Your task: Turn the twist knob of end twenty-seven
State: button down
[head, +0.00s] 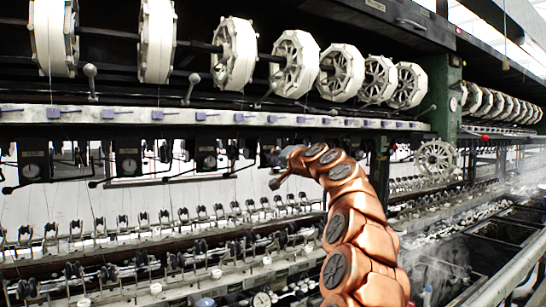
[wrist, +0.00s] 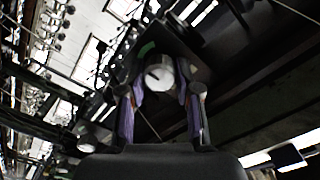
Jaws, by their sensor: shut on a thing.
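The twist knob (wrist: 159,74) is a round, pale grey cap with a dark slot line across its face, on a dark plate with a small green patch. In the wrist view my gripper (wrist: 161,88) has one finger on each side of it and is shut on it. In the head view my gripper (head: 274,168) is at the end of my copper arm, by the row of dark boxes under the rail. The knob is hidden there. I cannot read an end number.
Dark boxes with round dials (head: 128,158) hang left of my gripper. White reels (head: 233,54) line the machine above. Rows of small guides and bobbins (head: 190,215) run below. Steaming basins (head: 440,262) lie at the lower right. Another pale round knob (wrist: 88,136) shows in the wrist view.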

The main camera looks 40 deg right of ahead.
dwell(0.4)
jog(key=c, duration=0.8)
grip_release()
jog(key=shift+s, duration=0.1)
jog(key=s, duration=1.1)
jog(key=shift+s+a, duration=0.35)
jog(key=shift+s, duration=0.05)
